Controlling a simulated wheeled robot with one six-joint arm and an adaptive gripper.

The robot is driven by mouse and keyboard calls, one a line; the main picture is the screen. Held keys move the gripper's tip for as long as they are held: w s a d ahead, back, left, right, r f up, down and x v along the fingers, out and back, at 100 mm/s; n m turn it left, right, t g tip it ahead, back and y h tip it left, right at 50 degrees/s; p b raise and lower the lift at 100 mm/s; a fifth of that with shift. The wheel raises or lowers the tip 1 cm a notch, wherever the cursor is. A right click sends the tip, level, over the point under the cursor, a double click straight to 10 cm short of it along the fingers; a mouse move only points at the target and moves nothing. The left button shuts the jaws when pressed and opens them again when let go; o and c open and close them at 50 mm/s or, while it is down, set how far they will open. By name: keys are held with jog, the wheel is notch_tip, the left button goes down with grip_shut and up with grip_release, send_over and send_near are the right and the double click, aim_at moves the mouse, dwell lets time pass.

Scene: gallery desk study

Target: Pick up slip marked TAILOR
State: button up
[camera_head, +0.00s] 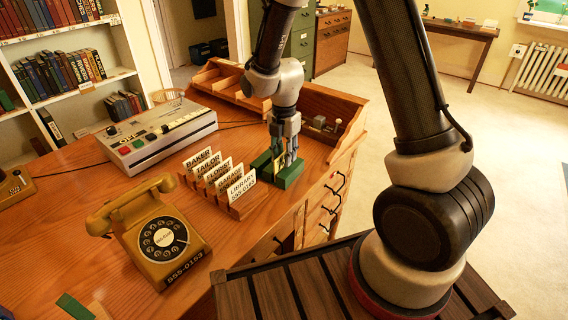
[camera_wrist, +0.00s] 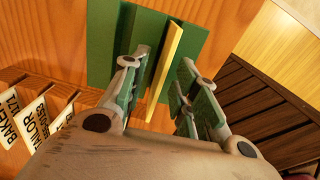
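The slip marked TAILOR (camera_head: 208,167) is a white card standing second from the back in a wooden rack, behind the FLORIST slip and in front of the BAKER slip. It also shows at the left of the wrist view (camera_wrist: 38,127). My gripper (camera_head: 286,157) is to the right of the rack, pointing down over a green block (camera_head: 291,174). In the wrist view, its fingers (camera_wrist: 160,95) are apart, on either side of a thin yellow upright piece (camera_wrist: 167,65) at the green block. I see gaps beside the yellow piece, so the gripper looks open.
GARAGE and LIBRARY (camera_head: 241,186) slips stand at the rack's front. A yellow rotary telephone (camera_head: 150,232) is left of the rack, and a grey machine (camera_head: 160,136) is behind it. A wooden organizer (camera_head: 330,115) lines the desk's back right. The desk's right edge is close to my gripper.

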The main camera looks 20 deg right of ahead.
grip_shut()
dwell(0.3)
